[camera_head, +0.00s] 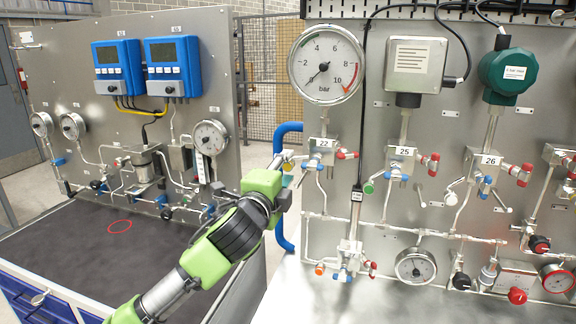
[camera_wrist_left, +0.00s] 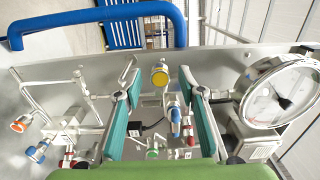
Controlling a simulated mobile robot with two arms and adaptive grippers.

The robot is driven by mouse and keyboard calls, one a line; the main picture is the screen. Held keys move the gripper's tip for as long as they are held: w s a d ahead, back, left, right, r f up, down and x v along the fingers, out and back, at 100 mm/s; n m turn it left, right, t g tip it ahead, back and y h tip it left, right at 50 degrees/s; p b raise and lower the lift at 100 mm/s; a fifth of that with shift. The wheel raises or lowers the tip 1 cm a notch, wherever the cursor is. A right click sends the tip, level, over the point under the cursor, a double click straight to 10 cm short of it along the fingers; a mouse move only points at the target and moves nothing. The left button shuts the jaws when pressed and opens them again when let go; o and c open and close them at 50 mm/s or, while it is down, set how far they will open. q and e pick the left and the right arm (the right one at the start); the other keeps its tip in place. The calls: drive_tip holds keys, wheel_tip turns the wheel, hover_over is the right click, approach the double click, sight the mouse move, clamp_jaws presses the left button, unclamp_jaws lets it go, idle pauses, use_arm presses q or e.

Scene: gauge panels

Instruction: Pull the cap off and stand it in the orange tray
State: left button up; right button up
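My left gripper (camera_head: 286,176) is at the left edge of the right panel, beside the valve block labelled 22 (camera_head: 322,145). In the left wrist view its two teal-padded fingers (camera_wrist_left: 160,84) are spread apart. A round yellow cap (camera_wrist_left: 160,74) on a metal fitting sits between the fingertips, with a gap on both sides. The yellow cap also shows small beside the gripper in the head view (camera_head: 288,166). Blue and red caps of the same block lie beyond the fingers. I see no orange tray; a red-orange ring (camera_head: 120,226) shows on the dark bench top. My right gripper is not in view.
A blue pipe handle (camera_head: 281,236) stands out from the panel's left edge, close to my left arm. A large bar gauge (camera_head: 325,64) hangs above the block. More valves with coloured caps fill the panel to the right. The dark bench top (camera_head: 75,250) is mostly clear.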

use_arm(q)
drive_tip(key=shift+w+d, duration=0.1)
drive_tip(key=shift+w, duration=0.15)
idle(0.9)
drive_tip(key=shift+p, duration=0.55)
clamp_jaws()
drive_tip(key=shift+s, duration=0.15)
